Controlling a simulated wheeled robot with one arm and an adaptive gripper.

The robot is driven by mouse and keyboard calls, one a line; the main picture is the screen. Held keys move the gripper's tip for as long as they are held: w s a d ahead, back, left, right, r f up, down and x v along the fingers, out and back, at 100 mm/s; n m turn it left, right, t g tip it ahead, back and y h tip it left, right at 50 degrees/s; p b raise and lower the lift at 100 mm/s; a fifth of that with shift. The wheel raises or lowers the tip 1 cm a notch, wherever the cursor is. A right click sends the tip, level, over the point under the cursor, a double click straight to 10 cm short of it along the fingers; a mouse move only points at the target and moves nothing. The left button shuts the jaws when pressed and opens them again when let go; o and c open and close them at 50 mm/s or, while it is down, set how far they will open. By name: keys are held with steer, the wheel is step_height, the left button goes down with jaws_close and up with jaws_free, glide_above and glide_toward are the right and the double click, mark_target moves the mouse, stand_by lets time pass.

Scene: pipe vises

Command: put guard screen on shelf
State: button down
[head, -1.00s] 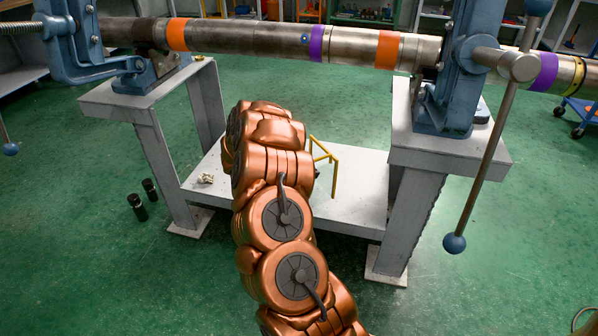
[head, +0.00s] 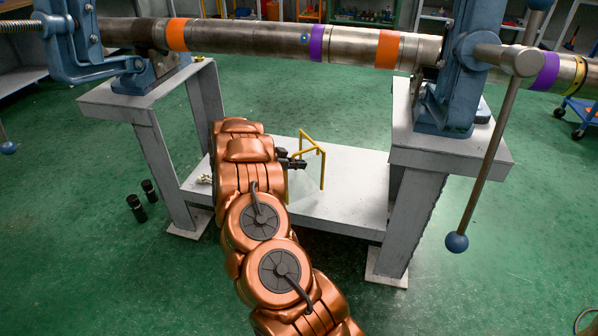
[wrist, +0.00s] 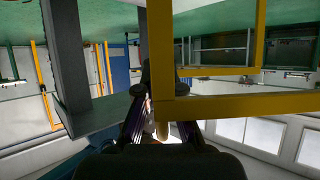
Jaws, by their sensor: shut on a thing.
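The guard screen (head: 322,168) is a yellow frame and stands roughly upright over the pale lower shelf (head: 352,205) between the two vise stands in the head view. I cannot tell whether its lower edge touches the shelf. My gripper (head: 293,161) is shut on the screen's left side, partly hidden by my copper arm. In the wrist view the yellow frame (wrist: 235,105) fills the right of centre. My fingertips (wrist: 156,100) close on its near bar there.
A long pipe (head: 260,40) spans the blue vises (head: 455,85) above the shelf. A vise handle (head: 488,160) hangs at right. A small pale object (head: 205,179) lies on the shelf's left. Black cylinders (head: 143,199) stand on the floor. The shelf's right part is clear.

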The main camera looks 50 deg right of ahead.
mark_target(299, 171)
step_height(299, 171, down, 3)
steer(key=shift+r+b, duration=0.1)
steer(key=shift+b, duration=0.25)
steer(key=c, duration=1.3)
jaws_free()
